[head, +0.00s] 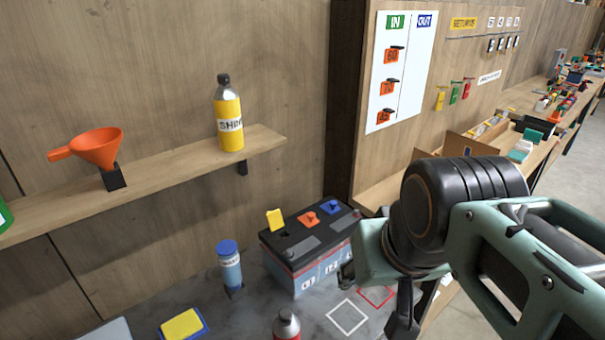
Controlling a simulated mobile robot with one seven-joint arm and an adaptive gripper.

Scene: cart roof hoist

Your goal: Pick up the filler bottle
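A small bottle with a blue cap, a pale blue body and a white label stands upright on the grey bench, left of the battery; I take it as the filler bottle (230,270). Its label is too small to read. My gripper (376,298) is at the right, over the bench beside the battery's right end. Its dark fingers are spread apart with nothing seen between them. It is well to the right of the bottle, with the battery between them.
A yellow bottle (229,118) and orange funnel (97,148) are on the shelf (185,165). A red-bodied can (287,326) and yellow-blue pad (182,325) are at the front. Outlined squares (347,318) mark bare bench.

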